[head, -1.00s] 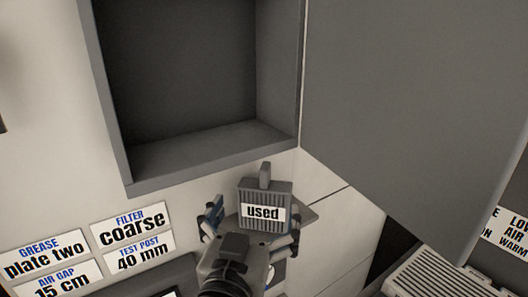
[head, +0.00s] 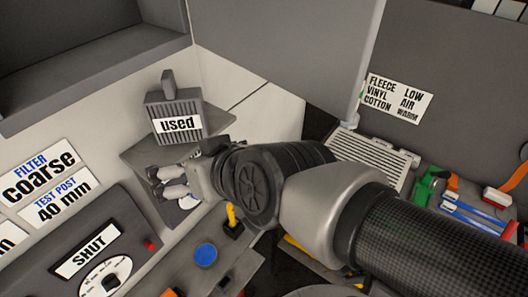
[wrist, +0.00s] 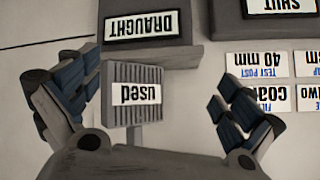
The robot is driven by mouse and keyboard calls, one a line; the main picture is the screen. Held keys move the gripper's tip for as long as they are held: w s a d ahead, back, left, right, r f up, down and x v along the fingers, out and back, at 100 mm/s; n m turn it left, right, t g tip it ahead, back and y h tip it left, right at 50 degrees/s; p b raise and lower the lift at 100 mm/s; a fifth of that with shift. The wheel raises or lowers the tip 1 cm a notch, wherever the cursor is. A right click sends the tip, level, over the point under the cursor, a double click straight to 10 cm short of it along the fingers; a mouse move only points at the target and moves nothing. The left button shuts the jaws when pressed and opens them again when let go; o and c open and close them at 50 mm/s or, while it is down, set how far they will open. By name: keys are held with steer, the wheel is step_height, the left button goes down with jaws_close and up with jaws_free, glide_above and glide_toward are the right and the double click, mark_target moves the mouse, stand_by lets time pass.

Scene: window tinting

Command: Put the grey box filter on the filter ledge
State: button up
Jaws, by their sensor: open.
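The grey box filter (head: 175,117) is a ribbed block with a handle on top and a white "used" label. It sits upright on the filter ledge (head: 139,153), a small grey shelf on the wall. My gripper (head: 163,184) is in front of and below the filter in the head view, partly hidden by my wrist. In the wrist view, which is upside down, the filter (wrist: 133,106) shows between the spread blue-padded fingers (wrist: 150,108), with a gap on both sides. The gripper is open and empty.
A grey open cabinet (head: 90,75) hangs above left of the ledge. A control panel with a "SHUT" display (head: 88,250) lies below left. A white slatted unit (head: 375,157) and tools stand at the right. A "DRAUGHT" display (wrist: 145,26) shows in the wrist view.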

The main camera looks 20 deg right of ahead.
steer(key=s+d+f+m+g+h, duration=0.1)
steer(key=s+d+f+g+h, duration=0.1)
steer(key=s+d, duration=0.4)
steer(key=s+d+f+m+g+h, duration=0.1)
steer(key=s+d+f+g+h, duration=0.1)
steer(key=s+d, duration=0.3)
steer(key=d+f+g, duration=0.1)
steer(key=d, duration=0.1)
steer(key=shift+s+d+f+h, duration=0.3)
steer(key=shift+s+f, duration=0.1)
steer(key=shift+f, duration=0.15)
